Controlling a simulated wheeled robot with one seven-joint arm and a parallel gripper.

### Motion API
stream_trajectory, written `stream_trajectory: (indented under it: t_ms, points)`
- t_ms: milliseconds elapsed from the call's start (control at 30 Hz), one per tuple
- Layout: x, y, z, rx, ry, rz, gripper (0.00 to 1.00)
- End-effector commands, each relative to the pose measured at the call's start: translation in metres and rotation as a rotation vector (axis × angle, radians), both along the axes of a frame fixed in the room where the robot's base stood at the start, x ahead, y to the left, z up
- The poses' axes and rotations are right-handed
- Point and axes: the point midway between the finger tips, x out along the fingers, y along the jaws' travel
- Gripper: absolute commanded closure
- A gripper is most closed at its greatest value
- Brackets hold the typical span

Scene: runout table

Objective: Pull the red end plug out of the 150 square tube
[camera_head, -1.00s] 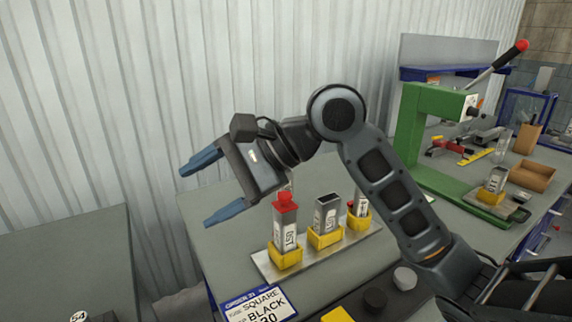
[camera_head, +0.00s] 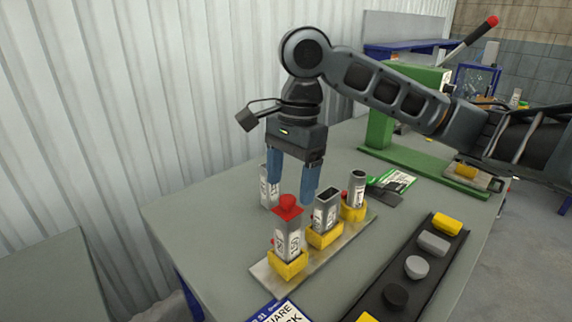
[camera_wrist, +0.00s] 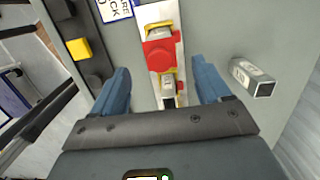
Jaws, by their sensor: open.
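A square tube (camera_head: 287,243) with a pale printed label stands upright in the nearest yellow holder (camera_head: 288,268). A red end plug (camera_head: 288,205) with a round knob sits in its top. The length number is too small to read. My gripper (camera_head: 291,205) points down with its blue fingers apart and empty, above and behind the plug in the head view. In the wrist view, the red plug (camera_wrist: 159,54) lies ahead of the gap between the fingers (camera_wrist: 161,76). I see no contact with it.
An open square tube (camera_head: 327,207) and a round tube (camera_head: 356,188) stand in holders on the same metal plate (camera_head: 340,246). A separate tube (camera_head: 268,186) stands behind my fingers. A black strip (camera_head: 384,278) with plugs lies right; a green press (camera_head: 382,132) stands behind.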

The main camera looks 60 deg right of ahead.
Motion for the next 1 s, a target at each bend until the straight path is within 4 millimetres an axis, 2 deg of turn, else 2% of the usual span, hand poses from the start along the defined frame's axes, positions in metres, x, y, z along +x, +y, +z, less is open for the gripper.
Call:
stream_trajectory:
  t_ms: [100, 300, 467, 733, 1000]
  points:
    - [0.0, 0.003, -0.019, 0.002, 0.002, -0.001, 0.23]
    - [0.002, 0.005, -0.042, 0.002, -0.001, 0.0, 0.23]
    - [0.002, 0.007, -0.05, 0.002, -0.001, 0.001, 0.23]
    - [0.002, 0.007, -0.051, 0.001, -0.003, 0.001, 0.23]
    - [0.002, 0.007, -0.051, 0.001, -0.003, 0.002, 0.49]
